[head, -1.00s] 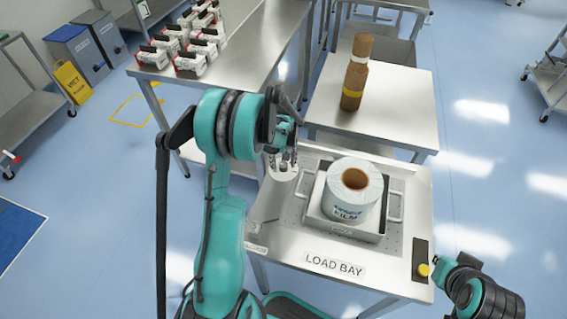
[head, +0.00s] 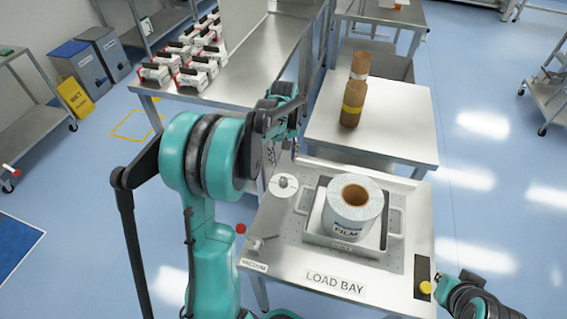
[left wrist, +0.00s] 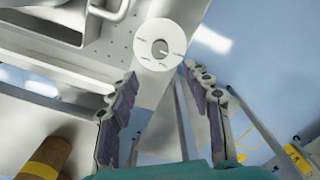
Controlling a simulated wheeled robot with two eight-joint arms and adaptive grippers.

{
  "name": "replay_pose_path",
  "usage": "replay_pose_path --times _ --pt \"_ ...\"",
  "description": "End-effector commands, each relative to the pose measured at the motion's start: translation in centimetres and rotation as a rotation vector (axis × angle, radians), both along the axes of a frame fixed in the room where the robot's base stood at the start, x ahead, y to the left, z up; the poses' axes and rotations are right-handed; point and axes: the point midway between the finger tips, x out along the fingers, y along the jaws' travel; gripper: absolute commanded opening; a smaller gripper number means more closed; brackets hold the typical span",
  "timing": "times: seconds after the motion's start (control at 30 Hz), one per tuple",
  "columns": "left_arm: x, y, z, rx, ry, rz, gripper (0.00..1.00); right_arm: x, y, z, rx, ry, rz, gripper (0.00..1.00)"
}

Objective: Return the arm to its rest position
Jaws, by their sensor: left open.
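My left arm bends up at the left of the load bay table (head: 290,240). My left gripper (left wrist: 160,76) is open and empty in the left wrist view, its two padded fingers wide apart. In the head view it is mostly hidden behind my arm's links, above the table's far left part. A white disc (head: 283,186) lies on the table and also shows beyond the fingertips in the left wrist view (left wrist: 150,62). A white film roll (head: 350,222) stands upright in a metal tray with handles (head: 397,224). My right arm shows only in part at the bottom right; its gripper is out of view.
A steel table (head: 400,130) with two stacked brown cores (head: 353,100) stands behind. A bench at the back left holds several white-and-red units (head: 190,55). A yellow wet-floor sign (head: 75,97) and bins (head: 85,65) stand at the left. Open floor lies left of my arm.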

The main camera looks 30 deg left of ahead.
Motion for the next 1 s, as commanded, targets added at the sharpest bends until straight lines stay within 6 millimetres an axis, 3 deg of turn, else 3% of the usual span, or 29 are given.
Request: replay_pose_path --times 0.57,0.77,1.0 --pt "-0.2 -0.2 0.4 0.002 -0.006 -0.009 0.49 0.0 0.0 0.0 0.000 0.000 0.000 0.00" --pt "-1.9 -2.6 3.0 0.023 -0.070 -0.102 0.49 0.0 0.0 0.0 0.000 0.000 0.000 0.00" --pt "-5.7 -6.6 6.7 0.068 -0.194 -0.279 0.49 0.0 0.0 0.0 0.000 0.000 0.000 0.00"
